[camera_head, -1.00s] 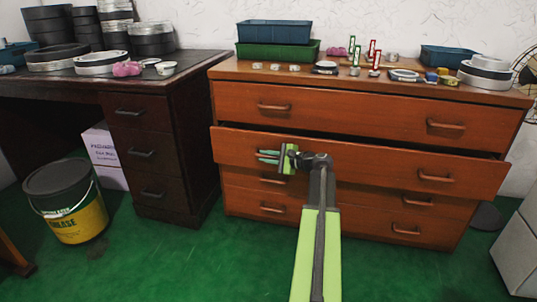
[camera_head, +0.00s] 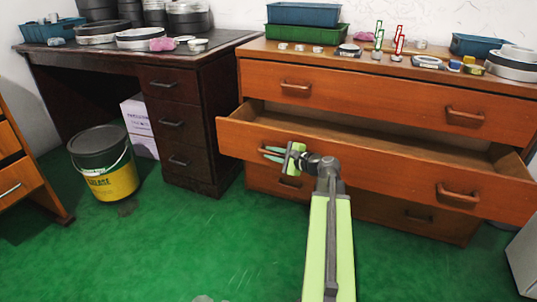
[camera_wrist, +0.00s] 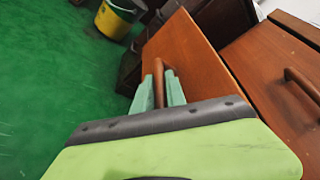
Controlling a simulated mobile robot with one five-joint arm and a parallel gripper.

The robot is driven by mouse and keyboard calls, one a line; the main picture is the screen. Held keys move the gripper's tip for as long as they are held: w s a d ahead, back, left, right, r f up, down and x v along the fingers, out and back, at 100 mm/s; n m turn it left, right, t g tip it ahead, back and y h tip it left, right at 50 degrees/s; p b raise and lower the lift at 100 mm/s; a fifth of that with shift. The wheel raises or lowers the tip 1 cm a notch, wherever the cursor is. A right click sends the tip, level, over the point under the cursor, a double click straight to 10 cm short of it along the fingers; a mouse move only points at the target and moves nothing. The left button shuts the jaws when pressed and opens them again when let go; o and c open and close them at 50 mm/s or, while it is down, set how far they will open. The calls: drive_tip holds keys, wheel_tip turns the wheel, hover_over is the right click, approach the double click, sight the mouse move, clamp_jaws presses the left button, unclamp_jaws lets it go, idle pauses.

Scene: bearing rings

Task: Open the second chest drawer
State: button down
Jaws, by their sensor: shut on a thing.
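The chest (camera_head: 385,88) is orange-brown wood with several drawers. Its second drawer (camera_head: 365,158) from the top stands pulled out, and its empty-looking inside (camera_head: 400,142) shows behind the front. My gripper (camera_head: 272,153) is at the drawer's left handle. In the wrist view my green fingers (camera_wrist: 160,92) are shut on this brown handle (camera_wrist: 159,80), one on each side of it. The drawer's right handle (camera_head: 458,196) is free. The top drawer (camera_head: 385,95) is shut. The lower drawers are partly hidden by the open drawer and my arm.
Trays (camera_head: 303,14), rings (camera_head: 513,62) and small parts stand on the chest top. A dark desk (camera_head: 172,120) is to the left, with a grease bucket (camera_head: 105,165) and a white box (camera_head: 140,125) near it. Green floor (camera_head: 210,245) is clear in front.

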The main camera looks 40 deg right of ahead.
drive_tip(key=shift+d+f, duration=0.1)
drive_tip(key=c, duration=1.4)
unclamp_jaws()
drive_tip(key=shift+o, duration=0.2)
drive_tip(key=shift+a, duration=0.2)
drive_tip(key=p+v, duration=0.1)
drive_tip(key=v, duration=0.6)
drive_tip(key=shift+s+d+p, duration=0.1)
drive_tip(key=shift+s+p, duration=0.15)
drive_tip(key=shift+p, duration=0.05)
